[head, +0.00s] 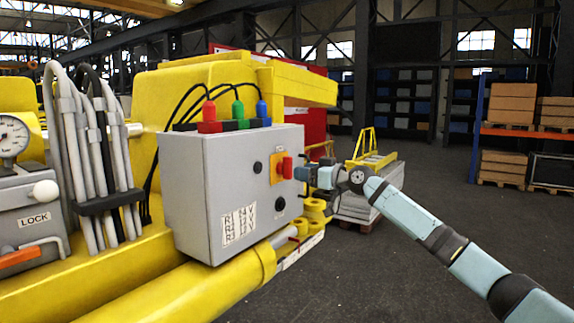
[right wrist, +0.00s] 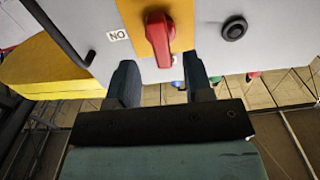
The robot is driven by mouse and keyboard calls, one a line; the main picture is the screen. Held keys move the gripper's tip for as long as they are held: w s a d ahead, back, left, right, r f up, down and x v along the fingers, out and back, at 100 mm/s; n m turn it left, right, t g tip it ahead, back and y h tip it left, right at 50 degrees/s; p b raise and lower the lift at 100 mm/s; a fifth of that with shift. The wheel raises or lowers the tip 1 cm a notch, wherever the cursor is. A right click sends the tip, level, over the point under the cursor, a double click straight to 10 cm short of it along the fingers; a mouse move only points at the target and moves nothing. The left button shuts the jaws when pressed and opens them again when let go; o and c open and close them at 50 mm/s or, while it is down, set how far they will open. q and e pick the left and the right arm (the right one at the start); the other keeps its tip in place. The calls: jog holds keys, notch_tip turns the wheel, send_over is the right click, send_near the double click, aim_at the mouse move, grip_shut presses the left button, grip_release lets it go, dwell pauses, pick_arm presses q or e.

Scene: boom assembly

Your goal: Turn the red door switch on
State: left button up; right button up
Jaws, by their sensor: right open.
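The red door switch (head: 287,167) is a knob on a yellow plate (head: 276,160) on the side of a grey control box (head: 188,185). In the right wrist view the red switch (right wrist: 158,38) points toward my gripper, over its yellow plate (right wrist: 181,14). My right gripper (head: 302,173) is close beside the switch in the head view. In the right wrist view the right gripper (right wrist: 160,77) is open, with one finger on each side of the knob's line. The knob's end lies near the gap between the fingertips; contact cannot be told. My left gripper is not in view.
A black round button (right wrist: 234,28) and a small label reading "NO" (right wrist: 118,35) flank the switch. Red, green and blue plugs (head: 238,112) stand on the box. A yellow boom tube (head: 180,288) runs below. Open floor (head: 390,280) lies to the right.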

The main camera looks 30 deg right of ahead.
aim_at(291, 169)
jog(key=p+x, duration=0.1)
jog(key=x, duration=0.5)
jog(key=shift+c, duration=0.5)
jog(key=c, duration=0.5)
